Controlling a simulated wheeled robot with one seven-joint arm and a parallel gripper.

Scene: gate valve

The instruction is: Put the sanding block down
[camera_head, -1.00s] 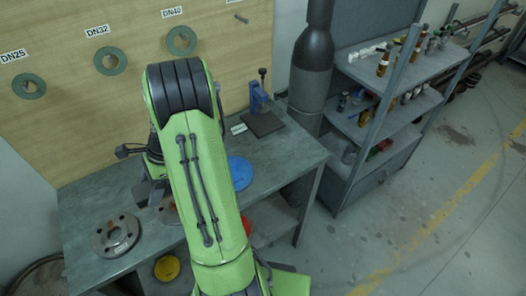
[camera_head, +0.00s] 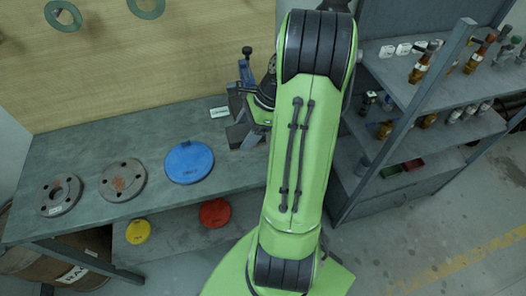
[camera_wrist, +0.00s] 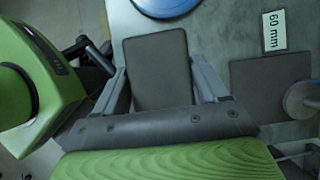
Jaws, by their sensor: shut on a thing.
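The sanding block, a dark grey slab with rounded corners (camera_wrist: 158,72), is between the two fingers of my gripper (camera_wrist: 160,66) in the wrist view. The gripper is shut on it. The grey bench top (camera_wrist: 215,35) shows beyond the block; I cannot tell how far above the bench it is. In the head view my green arm reaches over the right end of the bench (camera_head: 85,150), and the block itself is hard to make out there behind the arm.
A "60 mm" label (camera_wrist: 273,30) and a dark flat plate (camera_wrist: 258,75) lie right of the block. A blue disc (camera_head: 189,162) and two steel flanges (camera_head: 122,180) (camera_head: 59,195) lie on the bench. A blue vise (camera_head: 246,75) stands behind; shelving (camera_head: 400,165) stands at right.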

